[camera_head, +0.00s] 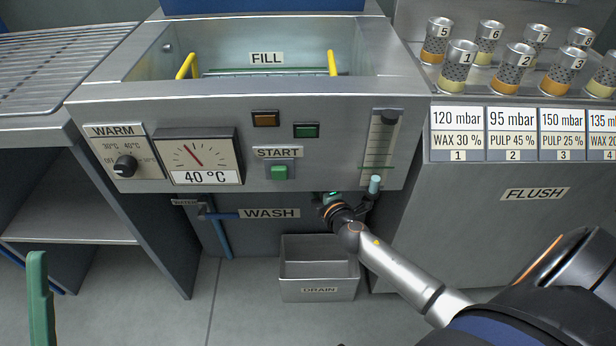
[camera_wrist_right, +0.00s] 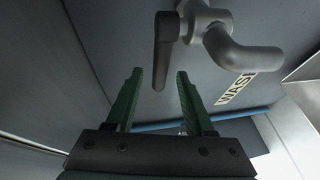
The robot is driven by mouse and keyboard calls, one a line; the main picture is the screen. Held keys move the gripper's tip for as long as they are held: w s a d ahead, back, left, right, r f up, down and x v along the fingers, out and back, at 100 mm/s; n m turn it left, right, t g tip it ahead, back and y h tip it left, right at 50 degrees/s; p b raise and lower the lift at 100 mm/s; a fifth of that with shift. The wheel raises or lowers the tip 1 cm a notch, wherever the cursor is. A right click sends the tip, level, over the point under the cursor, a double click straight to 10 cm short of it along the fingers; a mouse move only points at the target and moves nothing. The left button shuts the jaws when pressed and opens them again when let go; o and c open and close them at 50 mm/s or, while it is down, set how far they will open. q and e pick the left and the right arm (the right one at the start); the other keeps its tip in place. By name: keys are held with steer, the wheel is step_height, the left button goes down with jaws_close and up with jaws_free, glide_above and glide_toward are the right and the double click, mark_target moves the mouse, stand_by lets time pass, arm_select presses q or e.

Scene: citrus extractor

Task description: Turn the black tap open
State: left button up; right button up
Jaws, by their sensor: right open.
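The tap shows in the right wrist view, with a dark lever (camera_wrist_right: 164,50) pointing down the picture and a grey curved spout (camera_wrist_right: 236,52) to its right. My right gripper (camera_wrist_right: 159,80) is open, with its two green fingers on either side of the lever's free end. A gap shows on both sides; I cannot tell how deep the lever lies between them. In the head view my right wrist (camera_head: 338,212) reaches under the machine's front, right of the WASH label (camera_head: 269,213); the fingers are mostly hidden. One green finger of my left gripper (camera_head: 38,300) shows at lower left.
A grey DRAIN bin (camera_head: 319,289) stands on the floor below my right wrist. The machine's front panel (camera_head: 225,115) overhangs my right gripper. A blue pipe (camera_head: 222,238) runs left of the WASH label. The FLUSH cabinet (camera_head: 480,245) stands to the right.

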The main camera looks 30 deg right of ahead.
steer(key=shift+x, duration=1.4)
jaws_close()
stand_by(0.5)
